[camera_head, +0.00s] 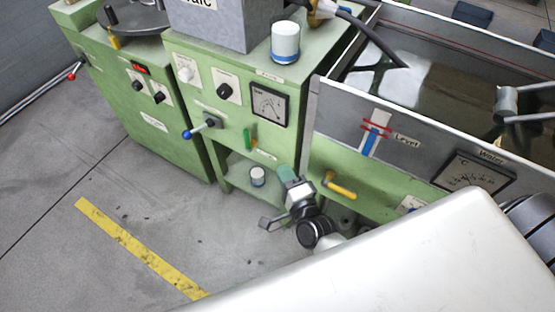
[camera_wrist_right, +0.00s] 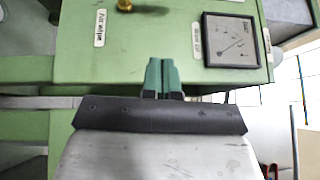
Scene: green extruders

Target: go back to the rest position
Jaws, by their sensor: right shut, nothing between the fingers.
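My right gripper (camera_head: 287,174) shows in the head view low in front of the green machine, beside its open lower shelf. In the right wrist view its green fingertips (camera_wrist_right: 162,76) are together with nothing between them. They point toward a green panel (camera_wrist_right: 130,40) with a dial gauge (camera_wrist_right: 232,40) and a brass knob (camera_wrist_right: 124,5). Whether they touch the panel I cannot tell. My left gripper is not in view.
The green extruder (camera_head: 185,120) carries knobs, a gauge (camera_head: 268,106) and a blue-tipped lever (camera_head: 202,128). A water trough (camera_head: 340,115) is at right. Floor at left is clear, with yellow tape (camera_head: 135,245).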

